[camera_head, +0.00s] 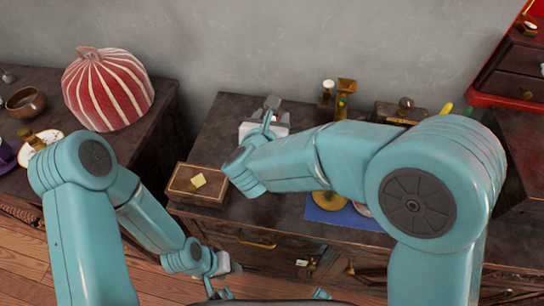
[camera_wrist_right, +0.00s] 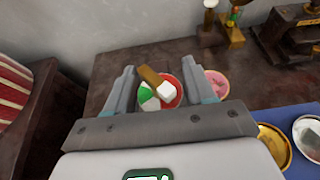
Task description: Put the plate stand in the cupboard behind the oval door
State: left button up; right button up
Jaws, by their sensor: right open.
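My right gripper (camera_head: 268,108) is over the back left part of the middle cabinet top (camera_head: 225,118). In the right wrist view, its open fingers (camera_wrist_right: 165,90) are on either side of a brown block (camera_wrist_right: 150,76), a white cube (camera_wrist_right: 167,91), a green and white round piece (camera_wrist_right: 148,98) and a red dish (camera_wrist_right: 176,101). I cannot tell whether the fingers touch any of them. My left gripper (camera_head: 225,264) is low in front of the cabinet, and its jaw opening is unclear. I cannot surely pick out the plate stand or an oval door in either view.
A wooden box (camera_head: 183,187) sits at the cabinet's front left edge. A blue mat (camera_head: 320,213) with a brass dish lies right of it, partly behind my right arm. A striped cozy (camera_head: 108,90) and a white plate (camera_head: 45,137) are on the left cabinet. Bottles and brass pieces stand behind.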

jog(key=shift+s, duration=0.1)
grip_shut()
jog(key=shift+r, duration=0.1)
